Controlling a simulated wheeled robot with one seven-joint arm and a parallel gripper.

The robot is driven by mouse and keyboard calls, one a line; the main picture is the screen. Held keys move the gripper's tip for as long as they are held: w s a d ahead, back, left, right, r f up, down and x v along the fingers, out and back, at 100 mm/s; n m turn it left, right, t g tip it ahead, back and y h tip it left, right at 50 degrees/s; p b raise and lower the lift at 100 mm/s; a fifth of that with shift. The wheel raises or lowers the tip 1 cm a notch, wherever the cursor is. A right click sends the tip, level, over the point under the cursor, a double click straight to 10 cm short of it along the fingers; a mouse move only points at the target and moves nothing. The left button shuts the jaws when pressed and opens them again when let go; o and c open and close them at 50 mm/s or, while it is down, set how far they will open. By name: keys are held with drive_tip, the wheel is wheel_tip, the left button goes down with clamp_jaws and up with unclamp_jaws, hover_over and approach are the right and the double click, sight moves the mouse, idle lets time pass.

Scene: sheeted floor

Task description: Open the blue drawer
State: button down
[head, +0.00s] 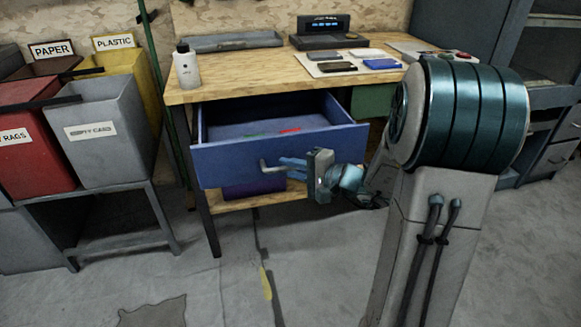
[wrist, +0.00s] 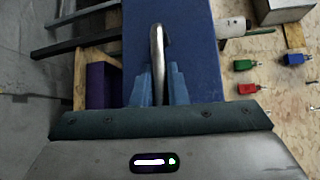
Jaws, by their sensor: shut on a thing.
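The blue drawer (head: 235,160) stands pulled out of the wooden workbench (head: 240,84), with its inside showing from above. A red item (head: 289,130) and a green item (head: 254,135) lie inside it. Its metal bar handle (head: 266,165) is on the front panel. My gripper (head: 285,167) is at the handle, with its blue fingers shut on it. In the wrist view the handle (wrist: 157,55) runs between the two fingers of my gripper (wrist: 157,88), against the blue drawer front (wrist: 195,60). The part of the handle between the fingers is partly hidden.
A white bottle (head: 187,68) stands at the bench's left corner. Labelled bins, such as the grey one (head: 100,150), stand on a rack at the left. A purple box (head: 252,187) sits on the lower shelf. The floor (head: 225,275) before the drawer is mostly clear.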

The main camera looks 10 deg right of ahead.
drive_tip(key=c, duration=1.5)
unclamp_jaws()
drive_tip(key=shift+a, duration=0.15)
drive_tip(key=shift+o, duration=0.2)
drive_tip(key=shift+s+d, duration=0.15)
drive_tip(key=shift+d, duration=0.2)
drive_tip(key=p+v, duration=0.2)
drive_tip(key=v, duration=1.1)
drive_tip(key=shift+p, duration=0.35)
drive_tip(key=shift+s+r, duration=0.1)
